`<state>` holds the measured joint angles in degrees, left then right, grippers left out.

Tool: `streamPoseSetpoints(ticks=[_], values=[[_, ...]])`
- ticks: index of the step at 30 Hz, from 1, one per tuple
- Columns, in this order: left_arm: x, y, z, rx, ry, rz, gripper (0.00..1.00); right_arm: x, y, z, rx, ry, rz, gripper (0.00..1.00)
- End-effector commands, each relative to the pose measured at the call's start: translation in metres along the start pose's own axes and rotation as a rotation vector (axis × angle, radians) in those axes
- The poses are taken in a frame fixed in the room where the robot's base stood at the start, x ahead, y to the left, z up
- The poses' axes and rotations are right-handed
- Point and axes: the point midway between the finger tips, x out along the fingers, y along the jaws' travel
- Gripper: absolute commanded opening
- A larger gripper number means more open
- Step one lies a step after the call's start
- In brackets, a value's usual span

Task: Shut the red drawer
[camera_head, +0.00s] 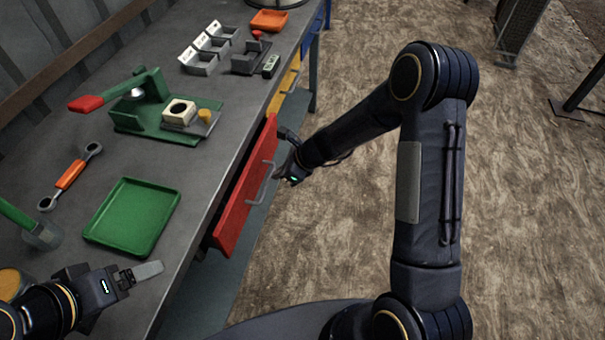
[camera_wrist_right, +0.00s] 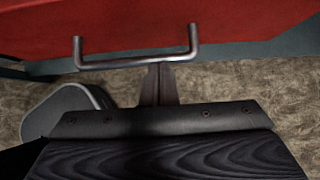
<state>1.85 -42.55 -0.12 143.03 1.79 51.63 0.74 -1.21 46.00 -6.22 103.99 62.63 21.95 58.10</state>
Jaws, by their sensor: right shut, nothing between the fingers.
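The red drawer (camera_head: 238,205) is under the workbench edge on its right side. Its front stands out from the bench with a dark gap behind it, so it is partly open. Its metal handle (camera_head: 261,184) faces the floor side. My right gripper (camera_head: 279,168) is at the far part of the drawer front, by the handle. In the right wrist view the red front (camera_wrist_right: 200,22) fills the top, and the shut, empty fingers (camera_wrist_right: 158,75) point at it, by the handle bar (camera_wrist_right: 137,58). Whether they touch is unclear. My left gripper (camera_head: 128,278) is low over the bench's near end.
On the bench (camera_head: 60,150) are a green tray (camera_head: 132,215), an orange wrench-like tool (camera_head: 70,175), a green press with a red handle (camera_head: 140,105), grey bins (camera_head: 208,50) and an orange tray (camera_head: 269,20). A yellow drawer (camera_head: 287,80) is farther along. The floor right is open.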

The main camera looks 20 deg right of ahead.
Motion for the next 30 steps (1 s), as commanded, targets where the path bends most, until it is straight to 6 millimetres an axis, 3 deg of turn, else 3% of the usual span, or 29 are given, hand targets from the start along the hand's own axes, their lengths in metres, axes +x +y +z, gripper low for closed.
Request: streamPoseSetpoints(ticks=[10,30], values=[[-0.011,0.005,-0.005,0.000,0.000,0.000,0.85,0.025,0.000,0.030,0.000,0.002,0.000,0.00],[-0.011,0.005,-0.006,0.000,0.000,0.000,0.85,0.027,0.000,0.038,-0.001,-0.003,-0.001,0.00]])
